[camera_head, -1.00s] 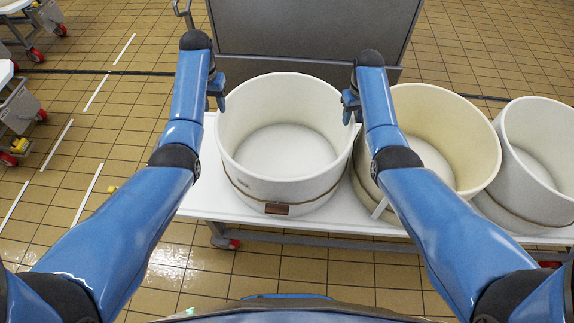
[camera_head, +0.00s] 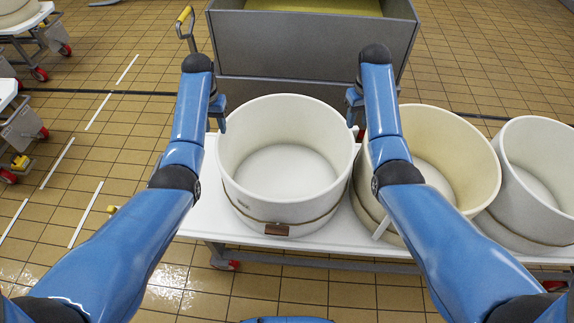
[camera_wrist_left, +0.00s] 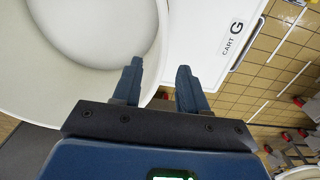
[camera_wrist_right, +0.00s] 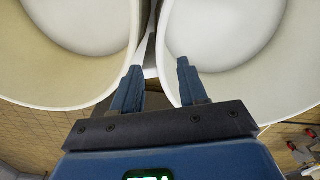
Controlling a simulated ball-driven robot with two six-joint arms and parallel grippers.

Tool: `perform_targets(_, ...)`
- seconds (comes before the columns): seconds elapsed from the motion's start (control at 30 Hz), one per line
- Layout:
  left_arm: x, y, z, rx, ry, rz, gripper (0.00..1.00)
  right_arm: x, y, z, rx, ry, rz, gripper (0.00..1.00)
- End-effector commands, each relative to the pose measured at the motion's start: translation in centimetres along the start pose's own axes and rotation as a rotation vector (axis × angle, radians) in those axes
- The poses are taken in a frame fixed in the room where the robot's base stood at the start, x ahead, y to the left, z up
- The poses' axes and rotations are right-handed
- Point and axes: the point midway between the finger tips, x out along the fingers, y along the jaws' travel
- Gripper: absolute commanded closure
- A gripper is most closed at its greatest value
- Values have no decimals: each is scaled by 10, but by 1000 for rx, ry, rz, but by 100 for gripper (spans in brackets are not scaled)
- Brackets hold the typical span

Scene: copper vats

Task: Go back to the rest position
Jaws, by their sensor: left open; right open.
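My left gripper (camera_head: 218,114) is at the left rim of the white round tub, apart from it as far as I can tell. In the left wrist view its fingers (camera_wrist_left: 158,85) are open with nothing between them. My right gripper (camera_head: 353,106) is near the right rim of the same tub. In the right wrist view its fingers (camera_wrist_right: 160,85) are open and empty, above the gap between two tubs. The white tub (camera_head: 285,205) stands upright and empty on a white cart top (camera_head: 205,215), with a band and small brown label on its front.
A cream tub (camera_head: 470,150) and another white tub (camera_head: 545,220) stand to the right. A grey metal vat (camera_head: 310,45) with yellow contents is behind. A yellow-handled lever (camera_head: 185,16) stands left of it.

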Motion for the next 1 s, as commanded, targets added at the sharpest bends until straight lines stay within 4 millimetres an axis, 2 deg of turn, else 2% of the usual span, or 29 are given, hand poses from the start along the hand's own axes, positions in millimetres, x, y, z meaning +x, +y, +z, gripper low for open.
perform_targets(0.23,0,0,0,-2,2,0,57,0,0,0,4,2,0,57)
perform_targets(0.37,0,-1,-11,-7,54,-5,57,0,3,-11,15,54,13,57)
perform_targets(0.47,-6,-3,-33,-14,163,-16,57,-6,8,-32,31,163,38,57)
perform_targets(0.6,-45,-9,-84,-26,458,-41,57,-44,21,-82,61,457,100,57)
perform_targets(0.73,-63,-11,-109,-38,750,-62,57,-61,27,-106,91,748,151,57)
perform_targets(0.87,-67,-11,-104,-49,1012,-77,57,-62,26,-102,117,1011,187,57)
perform_targets(1.0,-66,-8,-73,-57,1241,-87,57,-59,18,-73,137,1241,210,57)
